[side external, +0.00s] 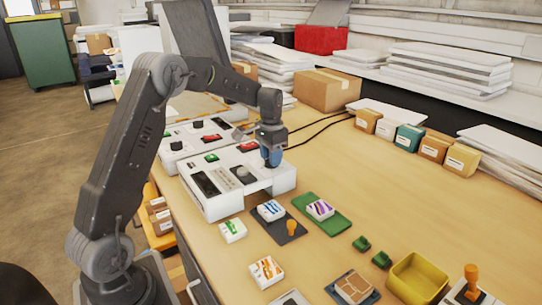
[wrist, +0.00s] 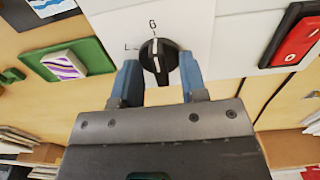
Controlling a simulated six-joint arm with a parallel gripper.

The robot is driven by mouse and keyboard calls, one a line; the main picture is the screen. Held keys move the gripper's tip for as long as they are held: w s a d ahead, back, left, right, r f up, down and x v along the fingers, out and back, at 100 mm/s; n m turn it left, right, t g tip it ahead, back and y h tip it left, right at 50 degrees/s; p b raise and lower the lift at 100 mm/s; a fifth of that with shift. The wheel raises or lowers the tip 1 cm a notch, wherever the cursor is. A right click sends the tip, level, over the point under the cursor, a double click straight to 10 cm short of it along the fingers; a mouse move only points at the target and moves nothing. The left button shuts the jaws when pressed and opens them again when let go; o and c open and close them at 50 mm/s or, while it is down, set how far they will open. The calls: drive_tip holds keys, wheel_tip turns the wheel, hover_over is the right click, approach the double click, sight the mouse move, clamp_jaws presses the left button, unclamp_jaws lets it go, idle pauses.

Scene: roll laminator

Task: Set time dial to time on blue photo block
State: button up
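A black dial (wrist: 158,55) with a white pointer line sits on a white panel, with "G" above it and "L" at its left. My gripper (wrist: 160,78) has its blue fingers on either side of this dial, apart from each other; firm contact cannot be told. In the side view my gripper (side external: 271,160) points down at the right end of the front white laminator (side external: 225,200), hiding that dial. Another dark knob (side external: 243,174) is on the same machine. The blue-striped photo block (side external: 270,210) lies on a dark mat (side external: 285,232); any time on it is unreadable.
A purple-striped block (side external: 320,209) lies on a green mat (side external: 335,222). White blocks with green (side external: 232,230) and orange (side external: 267,271) marks lie nearby. A red switch (wrist: 297,40) is right of the dial. A yellow tray (side external: 418,277) stands at front right.

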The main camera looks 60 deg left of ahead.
drive_tip(key=shift+c, duration=0.3)
clamp_jaws()
drive_tip(key=shift+n, duration=0.3)
drive_tip(key=n, duration=0.5)
drive_tip(key=shift+n, duration=0.3)
drive_tip(key=n, duration=0.5)
drive_tip(key=shift+n, duration=0.4)
drive_tip(key=shift+o, duration=0.3)
unclamp_jaws()
